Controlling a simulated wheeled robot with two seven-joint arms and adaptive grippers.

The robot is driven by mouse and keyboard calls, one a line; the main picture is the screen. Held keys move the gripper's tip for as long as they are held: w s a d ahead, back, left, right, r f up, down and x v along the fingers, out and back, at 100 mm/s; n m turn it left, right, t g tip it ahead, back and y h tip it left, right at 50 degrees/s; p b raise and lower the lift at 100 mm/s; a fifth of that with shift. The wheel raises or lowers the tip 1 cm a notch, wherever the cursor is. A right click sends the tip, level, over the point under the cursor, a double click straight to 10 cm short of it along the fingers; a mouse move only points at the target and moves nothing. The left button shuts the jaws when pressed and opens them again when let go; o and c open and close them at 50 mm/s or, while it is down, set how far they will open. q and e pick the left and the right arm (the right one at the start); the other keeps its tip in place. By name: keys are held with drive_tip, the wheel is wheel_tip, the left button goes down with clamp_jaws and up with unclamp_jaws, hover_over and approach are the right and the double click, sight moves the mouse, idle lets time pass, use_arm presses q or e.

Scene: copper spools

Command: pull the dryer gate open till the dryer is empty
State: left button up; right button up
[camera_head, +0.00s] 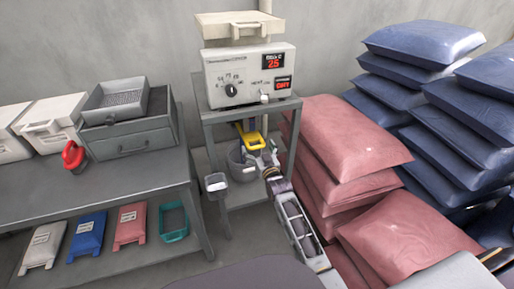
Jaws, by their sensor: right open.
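The dryer (247,78) is a cream box with a dial and red displays, one reading 25, on a grey stand. Under it a yellow part (251,138), which looks like the gate, sits above a grey bucket (240,170). My right gripper (268,155) reaches in from the lower right, open, just right of the yellow part and the bucket. I cannot tell whether it touches either one. The inside of the dryer and most of the bucket's contents are hidden. My left gripper is not in view.
Pink sacks (345,135) and blue sacks (425,40) are stacked close on the right. A grey bench (50,190) with trays and a red-handled scoop (73,157) stands on the left. A small grey container (215,185) is by the stand's front left leg.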

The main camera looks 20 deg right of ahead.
drive_tip(key=s, duration=1)
drive_tip(key=shift+s+d+f, duration=0.15)
drive_tip(key=shift+s+d, duration=0.05)
drive_tip(key=shift+s, duration=0.1)
idle(0.7)
drive_tip(key=s+a+f+g, duration=0.1)
drive_tip(key=s+f+g, duration=0.35)
drive_tip(key=f, duration=0.55)
drive_tip(key=s+a+f+g, duration=0.25)
drive_tip(key=f+g, duration=0.25)
drive_tip(key=f, duration=0.6)
use_arm(q)
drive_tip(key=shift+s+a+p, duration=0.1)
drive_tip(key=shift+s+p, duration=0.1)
drive_tip(key=shift+p, duration=0.45)
use_arm(e)
drive_tip(key=s+d+f+n+g, duration=0.1)
drive_tip(key=s+f+g, duration=0.2)
drive_tip(key=s+f, duration=0.5)
drive_tip(key=s+d+f+n+g, duration=0.1)
drive_tip(key=s+f+g, duration=0.2)
drive_tip(key=s+f, duration=0.6)
drive_tip(key=s, duration=0.6)
drive_tip(key=shift+s+d, duration=0.15)
drive_tip(key=shift+s, duration=0.15)
